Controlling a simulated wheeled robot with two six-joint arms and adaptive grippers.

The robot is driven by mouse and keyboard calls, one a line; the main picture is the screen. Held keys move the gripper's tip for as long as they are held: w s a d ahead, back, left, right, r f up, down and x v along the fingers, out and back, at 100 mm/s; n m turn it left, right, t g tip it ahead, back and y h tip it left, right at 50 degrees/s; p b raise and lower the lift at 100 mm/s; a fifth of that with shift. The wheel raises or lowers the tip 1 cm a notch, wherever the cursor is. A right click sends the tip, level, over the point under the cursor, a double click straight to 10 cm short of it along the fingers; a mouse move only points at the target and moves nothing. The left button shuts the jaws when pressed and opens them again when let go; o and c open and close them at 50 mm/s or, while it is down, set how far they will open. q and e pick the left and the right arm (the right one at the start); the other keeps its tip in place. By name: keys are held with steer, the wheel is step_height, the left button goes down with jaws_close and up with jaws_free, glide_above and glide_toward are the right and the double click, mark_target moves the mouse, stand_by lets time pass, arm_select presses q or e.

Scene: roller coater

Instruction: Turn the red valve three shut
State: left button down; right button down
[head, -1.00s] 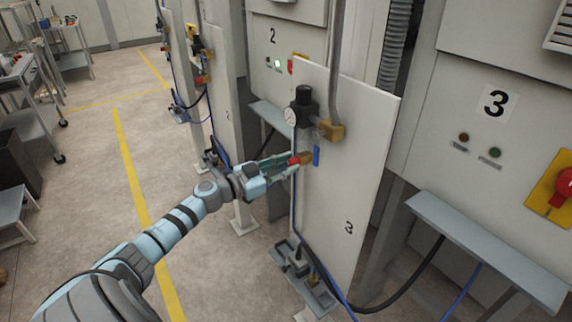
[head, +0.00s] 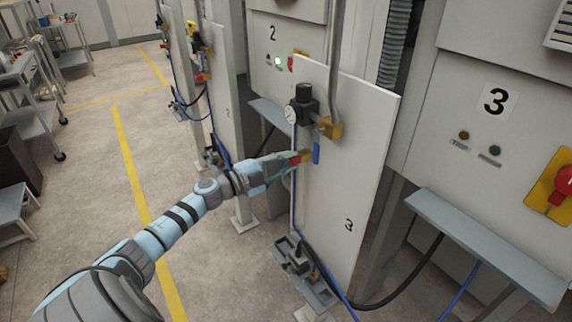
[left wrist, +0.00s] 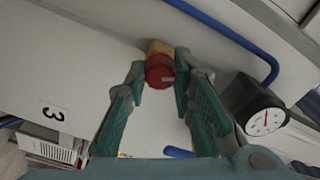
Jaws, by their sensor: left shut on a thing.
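My right gripper is in neither view.
A pressure gauge (head: 291,115) with a black regulator (head: 304,98) is just above the valve; the gauge (left wrist: 265,122) also shows near the fingers. A blue hose (head: 294,210) runs down the panel edge. A grey shelf (head: 485,245) juts out at right.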

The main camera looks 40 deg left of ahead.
arm_select(q)
steer(key=m+b, duration=0.1)
steer(key=m, duration=0.4)
stand_by(0.5)
steer(key=c, duration=1.4)
jaws_free()
steer(key=shift+o, duration=0.2)
